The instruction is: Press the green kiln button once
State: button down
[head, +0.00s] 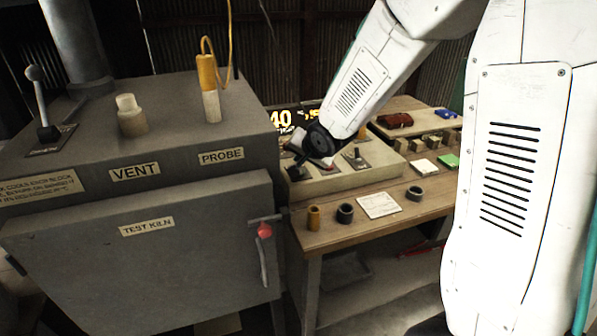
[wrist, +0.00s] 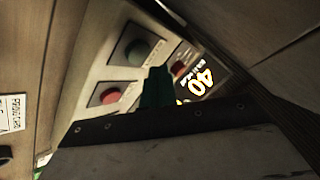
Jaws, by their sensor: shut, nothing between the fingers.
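A dull green round button (wrist: 138,50) in a dark square mount shows on the pale control panel (wrist: 88,72) in the wrist view. A red round button (wrist: 108,96) sits beside it. My gripper (wrist: 158,82) shows as dark green fingers, shut and empty, over the panel to the right of both buttons; whether the tips touch anything is unclear. In the head view my gripper (head: 297,163) is at the panel's left part. The arm's end hides much of the panel there, and I cannot make out the green button.
A lit display (head: 281,119) stands behind the panel, close to the arm. The test kiln (head: 190,245) with a probe (head: 209,88) and lever (head: 40,95) is at the left. Rings (head: 345,213) and a white card (head: 378,205) lie on the wooden bench in front.

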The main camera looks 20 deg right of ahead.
aim_at(303, 173)
jog(key=shift+r, duration=1.9)
jog(key=shift+s+d+f+n, duration=0.15)
jog(key=shift+d+n, duration=0.2)
jog(key=shift+n, duration=0.15)
jog(key=s+d+r+n+g+h, duration=0.1)
jog(key=s+d+n+g+h, duration=0.15)
jog(key=s, duration=0.55)
jog(key=s+d+n+g+h, duration=0.1)
jog(key=s+d+n+g, duration=0.2)
jog(key=s, duration=0.5)
jog(key=s+a+r+y, duration=0.1)
jog(key=s+a+r, duration=0.1)
jog(key=s, duration=0.4)
jog(key=s+a+r+n+g+y, duration=0.1)
jog(key=s+a+r, duration=0.1)
jog(key=s, duration=0.5)
jog(key=s+a+r+n+g+y, duration=0.1)
jog(key=s+a+r, duration=0.1)
jog(key=s, duration=0.5)
jog(key=shift+s+a+r, duration=0.25)
jog(key=shift+a+r, duration=0.1)
jog(key=shift+r, duration=0.5)
